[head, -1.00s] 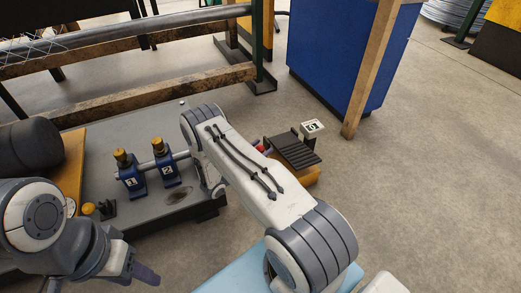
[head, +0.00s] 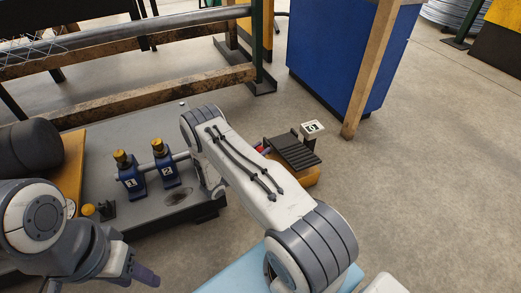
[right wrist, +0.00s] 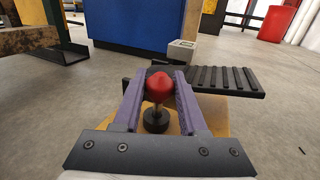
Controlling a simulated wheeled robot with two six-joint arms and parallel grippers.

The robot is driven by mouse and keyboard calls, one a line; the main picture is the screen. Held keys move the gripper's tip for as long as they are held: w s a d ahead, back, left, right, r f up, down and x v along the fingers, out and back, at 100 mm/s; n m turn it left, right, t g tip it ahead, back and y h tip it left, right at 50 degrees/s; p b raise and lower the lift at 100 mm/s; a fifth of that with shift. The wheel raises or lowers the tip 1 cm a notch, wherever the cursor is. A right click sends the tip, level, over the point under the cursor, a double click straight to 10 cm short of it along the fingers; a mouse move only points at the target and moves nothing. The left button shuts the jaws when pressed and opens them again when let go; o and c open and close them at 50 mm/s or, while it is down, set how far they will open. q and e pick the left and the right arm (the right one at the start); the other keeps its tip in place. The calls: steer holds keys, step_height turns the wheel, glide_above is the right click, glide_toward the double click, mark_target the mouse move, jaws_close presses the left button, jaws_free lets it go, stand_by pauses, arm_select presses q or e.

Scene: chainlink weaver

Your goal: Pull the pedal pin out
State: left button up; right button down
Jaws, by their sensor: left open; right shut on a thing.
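The pedal pin has a red knob (right wrist: 159,85) on a thin metal stem, with a black round collar below it. My right gripper (right wrist: 160,77) is shut on the red knob, with a purple finger on each side. In the head view, the ribbed black pedal (head: 292,152) sits on a yellow base, and a bit of red (head: 263,149) shows beside it. My right arm hides the right gripper there. The pedal (right wrist: 225,80) is to the right of the knob in the right wrist view. My left gripper (head: 146,275) is open and empty at the lower left.
A small block with a marker (head: 312,128) stands behind the pedal. Two blue blocks with gold tops (head: 132,184) (head: 165,173) stand on the grey plate (head: 150,213). A blue cabinet (head: 345,55) with a wooden post is beyond. The floor at right is clear.

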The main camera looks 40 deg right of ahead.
mark_target(260, 147)
stand_by(0.8)
step_height(260, 147, up, 5)
steer(key=p, duration=0.4)
steer(key=shift+s+a+p, duration=0.1)
steer(key=shift+p, duration=0.25)
steer(key=c, duration=0.5)
jaws_free()
